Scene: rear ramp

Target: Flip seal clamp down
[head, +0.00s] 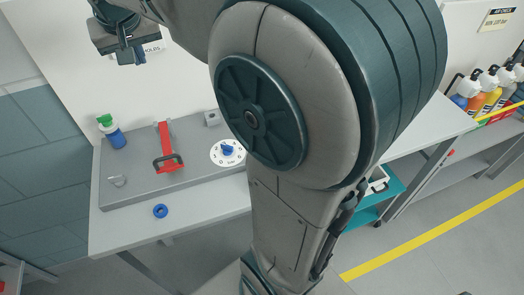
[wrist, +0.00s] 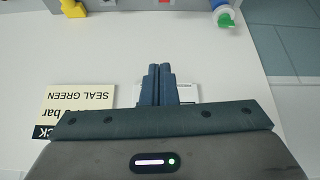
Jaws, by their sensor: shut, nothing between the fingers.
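The seal clamp, a red bar (head: 164,140) with a dark loop handle at its near end, is on the grey plate of the bench in the head view. I cannot tell from this angle whether the bar is raised or flat. My gripper (head: 131,58) is at the upper left of the head view, apart from the clamp, in front of the white wall. In the wrist view my gripper's fingers (wrist: 157,70) are together, with nothing between them. A small red piece (wrist: 165,2) shows at the top edge there; most of it is cut off.
The grey plate (head: 130,189) also carries a blue-and-green valve (head: 113,133), a white dial with a blue knob (head: 228,150) and a small grey block (head: 212,118). A blue ring (head: 160,211) lies on the bench front. Wall labels (wrist: 78,106) are close behind my fingers.

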